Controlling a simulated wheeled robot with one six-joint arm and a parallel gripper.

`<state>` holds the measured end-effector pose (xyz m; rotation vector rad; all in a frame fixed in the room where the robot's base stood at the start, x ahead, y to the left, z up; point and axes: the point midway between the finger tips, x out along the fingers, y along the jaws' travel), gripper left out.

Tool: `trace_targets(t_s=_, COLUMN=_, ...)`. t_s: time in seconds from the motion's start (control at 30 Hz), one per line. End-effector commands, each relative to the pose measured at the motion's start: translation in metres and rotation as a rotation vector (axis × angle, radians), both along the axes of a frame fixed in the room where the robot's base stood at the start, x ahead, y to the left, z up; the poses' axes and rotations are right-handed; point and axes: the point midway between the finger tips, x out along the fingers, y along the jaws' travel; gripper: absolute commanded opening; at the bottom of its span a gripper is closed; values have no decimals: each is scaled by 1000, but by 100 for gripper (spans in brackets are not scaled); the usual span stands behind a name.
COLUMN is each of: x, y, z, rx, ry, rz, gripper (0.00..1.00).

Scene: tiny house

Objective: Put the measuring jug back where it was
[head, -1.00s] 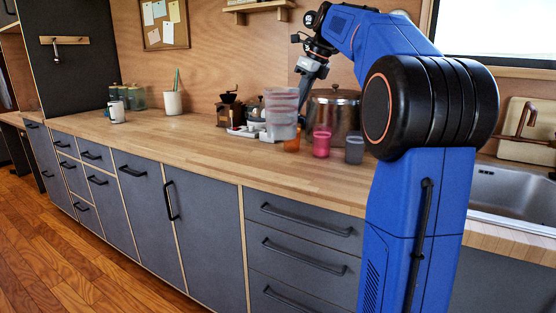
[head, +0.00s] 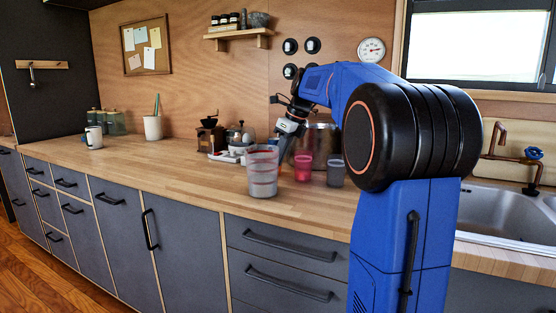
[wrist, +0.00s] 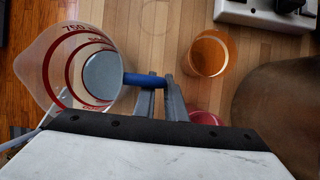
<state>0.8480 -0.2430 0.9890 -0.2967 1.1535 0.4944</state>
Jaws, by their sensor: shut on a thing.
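The measuring jug (head: 262,178) is clear with red markings and stands upright over the counter near the cups. In the wrist view the jug (wrist: 48,62) is at the upper left, with its open top towards the camera. Its blue handle (wrist: 140,80) reaches between my fingers. My gripper (wrist: 160,84) is shut on this handle. In the head view my gripper (head: 281,150) is behind and right of the jug, partly hidden by it. The jug's base looks at or very near the counter; I cannot tell whether it touches.
An orange cup (wrist: 208,54) is right of my fingers. A pink cup (head: 303,168) and a grey cup (head: 335,173) stand right of the jug, before a large pot (head: 322,135). A coffee grinder (head: 210,135) is behind left. The counter (head: 150,165) is clear further left.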

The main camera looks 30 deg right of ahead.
Motion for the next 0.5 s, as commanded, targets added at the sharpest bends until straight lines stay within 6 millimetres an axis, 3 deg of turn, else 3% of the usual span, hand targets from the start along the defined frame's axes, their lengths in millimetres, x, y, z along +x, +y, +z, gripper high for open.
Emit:
trace_targets(t_s=0.3, x=0, y=0, z=-1, rx=-1, ry=-2, rz=1, gripper=0)
trace_targets(t_s=0.33, x=0, y=0, z=-2, rx=-1, ry=-2, rz=1, gripper=13)
trace_targets(t_s=0.4, x=0, y=0, z=-1, rx=-1, ry=-2, rz=1, gripper=29)
trace_targets(t_s=0.5, x=0, y=0, z=-2, rx=-1, ry=-2, rz=1, gripper=29)
